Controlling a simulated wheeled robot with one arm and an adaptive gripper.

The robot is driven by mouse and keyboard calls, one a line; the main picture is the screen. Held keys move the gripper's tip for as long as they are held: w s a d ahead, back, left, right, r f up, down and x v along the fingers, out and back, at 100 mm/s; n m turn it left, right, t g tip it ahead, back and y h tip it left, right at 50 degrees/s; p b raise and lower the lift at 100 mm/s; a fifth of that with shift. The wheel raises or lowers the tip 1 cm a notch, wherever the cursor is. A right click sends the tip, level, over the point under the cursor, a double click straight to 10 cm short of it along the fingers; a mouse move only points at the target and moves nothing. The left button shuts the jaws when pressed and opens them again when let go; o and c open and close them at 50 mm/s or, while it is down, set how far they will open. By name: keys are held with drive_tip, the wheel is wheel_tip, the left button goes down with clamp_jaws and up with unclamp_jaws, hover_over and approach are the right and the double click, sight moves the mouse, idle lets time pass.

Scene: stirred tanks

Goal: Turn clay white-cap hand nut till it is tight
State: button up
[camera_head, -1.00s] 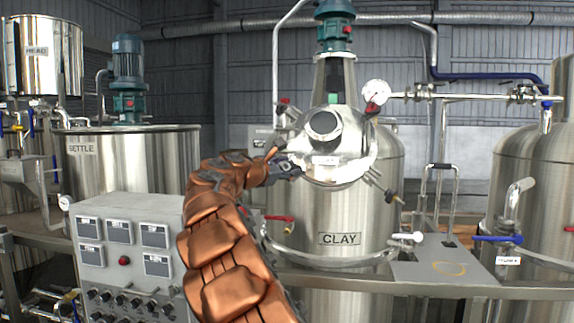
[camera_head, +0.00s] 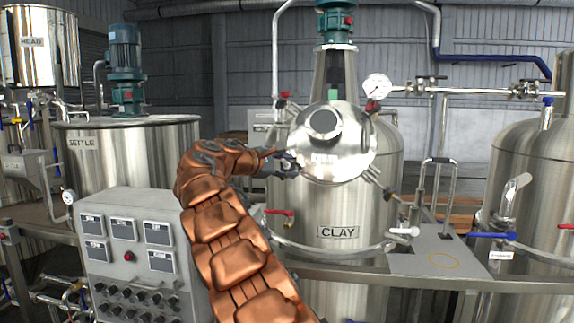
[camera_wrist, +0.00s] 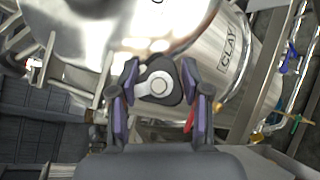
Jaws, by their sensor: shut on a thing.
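The clay tank (camera_head: 338,234) is a steel vessel with a CLAY plate, and its lid (camera_head: 350,158) is a shiny steel round. The hand nut (camera_wrist: 170,73) is a dark, rounded three-sided knob with a pale round cap at its centre, beside the lid edge in the wrist view. My gripper (camera_wrist: 159,76) is shut on it, one finger on each side. In the head view my gripper (camera_head: 290,164) is at the left edge of the lid, and I cannot make out the nut there.
A red-handled valve (camera_head: 279,212) sits below my gripper on the tank. A white-handled valve (camera_head: 404,231) is at its lower right. A grey control box (camera_head: 128,240) stands to the left of my arm. The settle tank (camera_head: 150,160) is behind it.

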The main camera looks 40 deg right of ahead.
drive_tip(key=o, duration=1.2)
drive_tip(key=shift+c, duration=0.2)
drive_tip(key=shift+a, duration=0.15)
drive_tip(key=v, duration=1.1)
drive_tip(key=shift+a, duration=0.35)
